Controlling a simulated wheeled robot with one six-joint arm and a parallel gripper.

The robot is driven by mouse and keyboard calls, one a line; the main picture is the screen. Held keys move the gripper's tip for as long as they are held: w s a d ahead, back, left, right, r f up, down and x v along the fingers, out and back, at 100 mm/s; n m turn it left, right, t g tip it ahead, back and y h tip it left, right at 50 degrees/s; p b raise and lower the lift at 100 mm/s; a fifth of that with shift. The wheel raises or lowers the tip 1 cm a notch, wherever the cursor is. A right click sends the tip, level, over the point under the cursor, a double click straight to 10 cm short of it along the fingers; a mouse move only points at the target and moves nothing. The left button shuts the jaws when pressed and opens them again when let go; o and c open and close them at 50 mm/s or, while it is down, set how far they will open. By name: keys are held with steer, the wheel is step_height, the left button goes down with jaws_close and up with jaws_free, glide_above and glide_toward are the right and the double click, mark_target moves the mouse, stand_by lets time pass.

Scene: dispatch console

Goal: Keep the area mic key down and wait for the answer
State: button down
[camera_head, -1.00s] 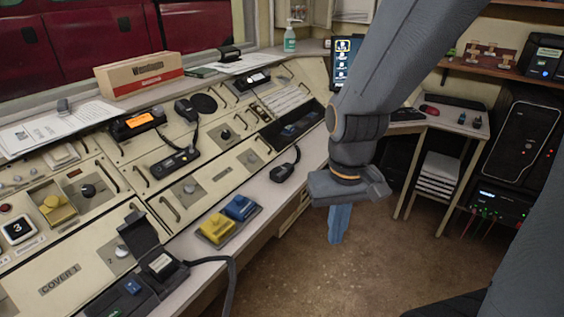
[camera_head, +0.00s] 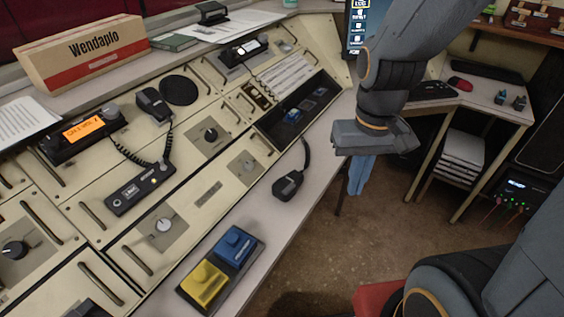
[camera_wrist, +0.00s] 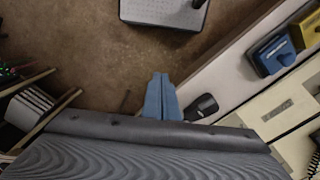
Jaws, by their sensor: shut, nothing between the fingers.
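A two-key block near the console's front edge has a yellow key (camera_head: 203,284) and a blue key (camera_head: 236,246). The blue key (camera_wrist: 272,55) and yellow key (camera_wrist: 308,28) also show in the wrist view. A black hand mic (camera_head: 289,184) lies on the desk edge, and another black mic (camera_head: 153,104) with a coiled cord rests on the console. No readable label tells which is the area mic key. My gripper (camera_head: 360,176), with blue fingers, is shut and empty, pointing down beyond the desk edge, apart from the keys. Its fingertips (camera_wrist: 161,78) appear beside the desk-edge mic in the wrist view.
A radio with an orange display (camera_head: 84,130) and a Wendaplo box (camera_head: 83,53) stand at the left. A side table (camera_head: 478,98) with a red mouse (camera_head: 460,83) stands at the right. Open brown floor (camera_head: 340,245) lies between desk and side table.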

steer(key=shift+w+d, duration=0.1)
step_height(320, 180, up, 8)
steer(key=n+p, duration=0.9)
steer(key=n, duration=1.9)
glide_above(289, 188)
step_height(289, 188, down, 14)
steer(key=shift+p, duration=1.25)
